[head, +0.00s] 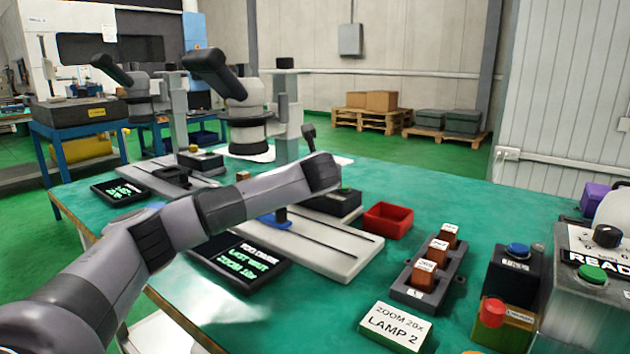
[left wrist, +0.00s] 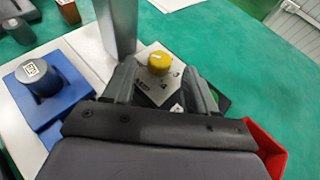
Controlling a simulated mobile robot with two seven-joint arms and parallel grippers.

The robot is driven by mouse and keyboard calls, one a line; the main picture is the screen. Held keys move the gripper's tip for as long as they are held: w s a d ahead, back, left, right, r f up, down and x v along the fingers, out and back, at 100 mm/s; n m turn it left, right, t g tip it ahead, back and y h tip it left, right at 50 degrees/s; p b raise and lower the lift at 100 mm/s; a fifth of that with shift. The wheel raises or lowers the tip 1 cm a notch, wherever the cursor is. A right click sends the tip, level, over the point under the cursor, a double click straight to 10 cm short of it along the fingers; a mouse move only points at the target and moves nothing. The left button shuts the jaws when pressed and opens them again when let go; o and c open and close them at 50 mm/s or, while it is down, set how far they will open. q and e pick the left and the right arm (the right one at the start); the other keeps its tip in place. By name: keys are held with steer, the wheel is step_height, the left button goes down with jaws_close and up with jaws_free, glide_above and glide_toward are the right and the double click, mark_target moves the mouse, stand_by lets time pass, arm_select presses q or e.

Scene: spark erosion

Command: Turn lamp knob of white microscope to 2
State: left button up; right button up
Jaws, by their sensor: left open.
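The white microscope (head: 233,100) stands on a pale base on the green table, partly behind my left arm in the head view. Its lamp knob (left wrist: 158,60) is yellow and round, on a grey dial plate (left wrist: 147,88) with numbers; 3 and 4 can be read, and I cannot tell its setting. My left gripper (left wrist: 160,74) is open, one finger on each side near the knob; I cannot tell whether they touch it. In the head view, my arm's wrist hides the fingers and knob. A card (head: 395,325) reads "ZOOM 20X LAMP 2". My right gripper is not in view.
A red tray (head: 388,221) is just right of the lamp box (head: 335,205). A blue fixture with a grey cylinder (left wrist: 44,80) is at left in the wrist view. A dark display (head: 240,262) reads "TOO DARK". A block rack (head: 430,270) and button boxes stand right.

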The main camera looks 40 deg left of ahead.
arm_select(q)
steer(key=shift+x, duration=1.2)
steer(key=c, duration=1.1)
steer(key=shift+o, duration=0.2)
steer(key=shift+f, duration=0.1)
